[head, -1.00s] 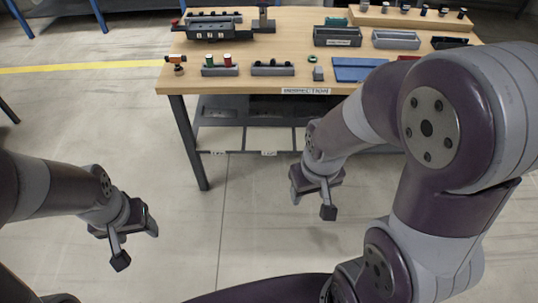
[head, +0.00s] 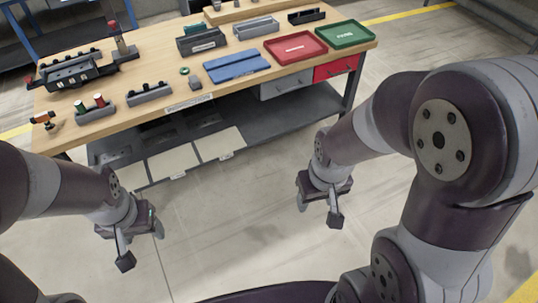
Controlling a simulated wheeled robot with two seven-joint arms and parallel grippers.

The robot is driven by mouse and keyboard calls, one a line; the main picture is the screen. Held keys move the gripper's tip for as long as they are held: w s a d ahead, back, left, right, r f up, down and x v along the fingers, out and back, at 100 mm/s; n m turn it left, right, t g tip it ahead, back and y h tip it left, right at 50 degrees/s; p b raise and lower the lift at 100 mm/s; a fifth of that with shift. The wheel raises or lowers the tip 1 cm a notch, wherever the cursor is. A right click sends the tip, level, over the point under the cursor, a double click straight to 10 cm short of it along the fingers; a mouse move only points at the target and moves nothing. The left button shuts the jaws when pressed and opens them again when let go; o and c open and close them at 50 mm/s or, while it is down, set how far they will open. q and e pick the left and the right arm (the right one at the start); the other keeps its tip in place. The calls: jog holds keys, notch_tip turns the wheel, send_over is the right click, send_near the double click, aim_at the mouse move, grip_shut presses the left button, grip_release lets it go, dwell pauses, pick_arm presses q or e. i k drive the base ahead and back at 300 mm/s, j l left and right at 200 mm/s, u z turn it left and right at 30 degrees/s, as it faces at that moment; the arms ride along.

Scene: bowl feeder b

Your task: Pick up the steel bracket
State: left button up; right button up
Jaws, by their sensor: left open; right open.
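I cannot pick out the steel bracket for certain. A small grey piece (head: 195,84) on the wooden table (head: 140,112), near a green ring (head: 184,71), may be it, but it is too small to tell. My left gripper (head: 141,246) is open and empty over the floor, in front of the table's left part. My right gripper (head: 319,211) is open and empty over the floor, in front of the table's right part. Both are well apart from everything on the table.
A blue mat (head: 236,65), a red tray (head: 296,47) and a green tray (head: 344,34) lie on the table. Grey bins (head: 201,40) stand behind. Holders with small parts (head: 94,110) and a dark fixture (head: 70,72) are at left. A shelf (head: 250,125) runs below.

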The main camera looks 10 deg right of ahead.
aim_at(75, 69)
jog(key=i+j+u, duration=0.3)
jog(key=i, duration=1.2)
jog(key=i+l+u, duration=0.1)
jog(key=i+u, duration=0.25)
jog(key=i, duration=1.15)
